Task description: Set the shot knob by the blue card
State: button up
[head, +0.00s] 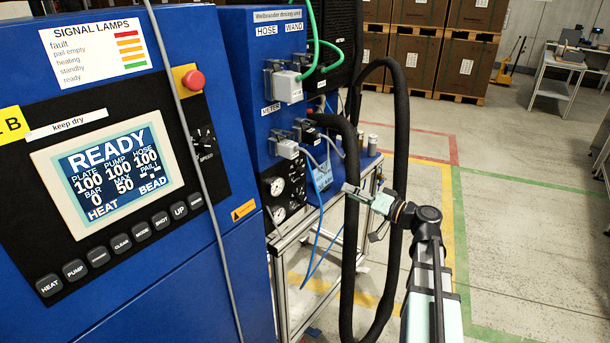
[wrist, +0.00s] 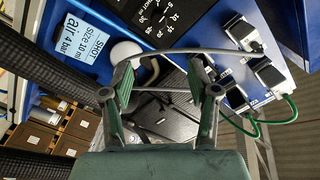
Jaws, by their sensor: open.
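The blue card (wrist: 86,45) is pale blue and reads SHOT, Size 10 ml, air 4 bar in the wrist view. It also shows in the head view (head: 322,176), on the side of the blue dosing unit. A black plate with a white number scale (wrist: 160,20) lies to the right of the card. A pale round knob-like thing (wrist: 125,52) sits between card and scale, partly behind a finger; I cannot tell if it is the shot knob. My gripper (wrist: 163,82) is open and empty, its fingers apart below the scale. In the head view my gripper (head: 352,190) points left beside the card.
A thick black hose (head: 349,240) loops close around my gripper. A grey cable (wrist: 185,51) crosses in front of the fingers. Plugs with green leads (wrist: 270,75) are at the right. The blue cabinet (head: 200,270) fills the left; open floor (head: 530,240) lies right.

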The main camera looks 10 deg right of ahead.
aim_at(304, 173)
jog(key=p+x, duration=0.3)
jog(key=x, duration=1.4)
jog(key=shift+w+a+f, duration=0.1)
jog(key=shift+a, duration=0.15)
grip_shut()
